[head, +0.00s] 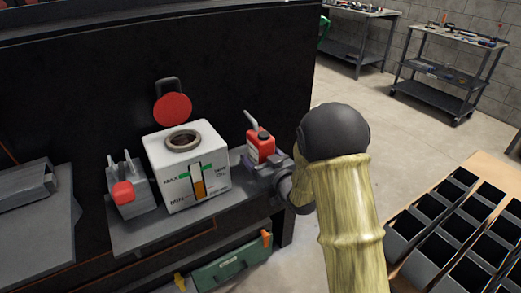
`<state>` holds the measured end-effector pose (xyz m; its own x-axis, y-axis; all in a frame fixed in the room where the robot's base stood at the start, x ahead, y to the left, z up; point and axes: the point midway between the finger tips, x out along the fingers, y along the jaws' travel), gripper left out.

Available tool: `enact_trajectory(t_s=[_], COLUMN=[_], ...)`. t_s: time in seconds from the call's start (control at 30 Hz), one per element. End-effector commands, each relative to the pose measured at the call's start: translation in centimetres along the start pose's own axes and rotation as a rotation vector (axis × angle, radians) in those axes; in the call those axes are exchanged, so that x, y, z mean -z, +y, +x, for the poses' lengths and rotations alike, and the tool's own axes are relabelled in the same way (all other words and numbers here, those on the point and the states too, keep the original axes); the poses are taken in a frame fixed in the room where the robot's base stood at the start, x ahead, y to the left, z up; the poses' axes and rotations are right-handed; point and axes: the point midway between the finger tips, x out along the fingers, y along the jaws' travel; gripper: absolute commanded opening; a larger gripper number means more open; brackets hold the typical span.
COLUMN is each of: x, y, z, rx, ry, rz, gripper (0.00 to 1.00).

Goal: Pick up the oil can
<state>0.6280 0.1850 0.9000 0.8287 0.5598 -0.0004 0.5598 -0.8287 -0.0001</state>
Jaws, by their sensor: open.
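The oil can (260,147) is small and red with a pale label and a grey spout pointing up and to the left. It stands upright at the right end of the dark shelf (135,236). My gripper (255,165) reaches in from the right, low at the can's near side, and is open. The fingers are small and partly hidden, so I cannot tell whether they touch the can or stand around it.
A white oil tank (205,185) with MAX and MIN marks stands left of the can. A grey block with a red part (123,192) is further left. A green case (230,262) lies below the shelf. A compartment tray (455,240) is at the right.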

Motion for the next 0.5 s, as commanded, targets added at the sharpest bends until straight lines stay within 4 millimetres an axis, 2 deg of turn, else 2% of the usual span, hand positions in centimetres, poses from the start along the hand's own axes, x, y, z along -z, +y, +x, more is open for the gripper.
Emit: enact_trajectory(t_s=[0.17,0.2,0.5], x=[0.01,0.02,0.02], y=[0.00,0.00,0.01], z=[-0.02,-0.02,-0.02], rx=[0.000,0.000,0.000], ry=[0.000,0.000,0.000], rz=[0.000,0.000,0.000], gripper=[0.75,0.71,0.12])
